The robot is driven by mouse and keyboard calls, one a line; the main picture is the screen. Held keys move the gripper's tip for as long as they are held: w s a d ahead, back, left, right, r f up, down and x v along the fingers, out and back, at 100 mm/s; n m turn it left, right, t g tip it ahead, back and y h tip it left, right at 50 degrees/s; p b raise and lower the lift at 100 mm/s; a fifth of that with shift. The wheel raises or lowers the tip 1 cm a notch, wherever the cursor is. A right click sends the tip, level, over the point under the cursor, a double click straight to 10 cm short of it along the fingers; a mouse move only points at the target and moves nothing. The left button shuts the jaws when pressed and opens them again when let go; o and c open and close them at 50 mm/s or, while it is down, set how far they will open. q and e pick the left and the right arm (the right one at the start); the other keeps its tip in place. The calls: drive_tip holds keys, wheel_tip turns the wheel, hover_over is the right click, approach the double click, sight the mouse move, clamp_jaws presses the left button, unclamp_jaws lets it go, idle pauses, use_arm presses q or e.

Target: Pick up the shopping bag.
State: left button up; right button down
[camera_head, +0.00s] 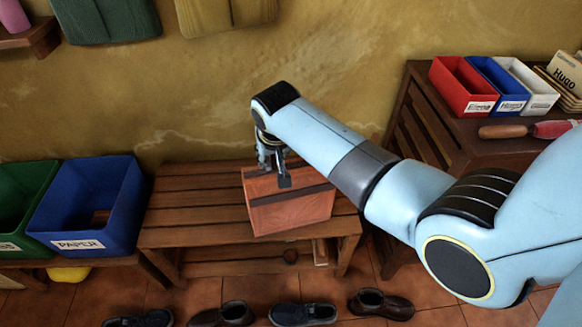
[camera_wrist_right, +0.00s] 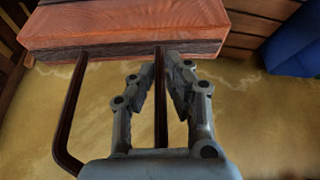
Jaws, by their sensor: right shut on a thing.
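The shopping bag (camera_head: 290,208) is a boxy reddish-brown bag over the wooden slatted bench (camera_head: 190,212), near its right end. I cannot tell whether its bottom touches the slats. My right gripper (camera_head: 274,168) is above the bag, pointing down, and partly hides its top. The right wrist view shows the bag (camera_wrist_right: 125,25) at the top with a dark looped handle (camera_wrist_right: 70,125). One strand of the handle runs between the fingers of my right gripper (camera_wrist_right: 162,72), which is shut on it. My left gripper is not in view.
A blue bin (camera_head: 95,215) labelled PAPER and a green bin (camera_head: 20,200) stand to the left. A wooden stand (camera_head: 440,135) at right bears red, blue and white boxes. Several shoes (camera_head: 302,314) lie on the floor in front of the bench. The wall is close behind.

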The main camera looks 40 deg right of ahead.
drive_tip(key=shift+r, duration=0.1)
wheel_tip(320, 180, up, 4)
drive_tip(key=shift+w+r+p, duration=0.1)
drive_tip(key=shift+r+p, duration=0.05)
drive_tip(key=shift+p, duration=0.35)
drive_tip(key=s+d+r+p, duration=0.1)
drive_tip(key=s+d+r, duration=0.5)
drive_tip(key=s, duration=0.3)
drive_tip(key=shift+s+d+r+p, duration=0.15)
drive_tip(key=shift+d+r+p, duration=0.2)
drive_tip(key=shift+d, duration=0.3)
drive_tip(key=shift+f, duration=0.1)
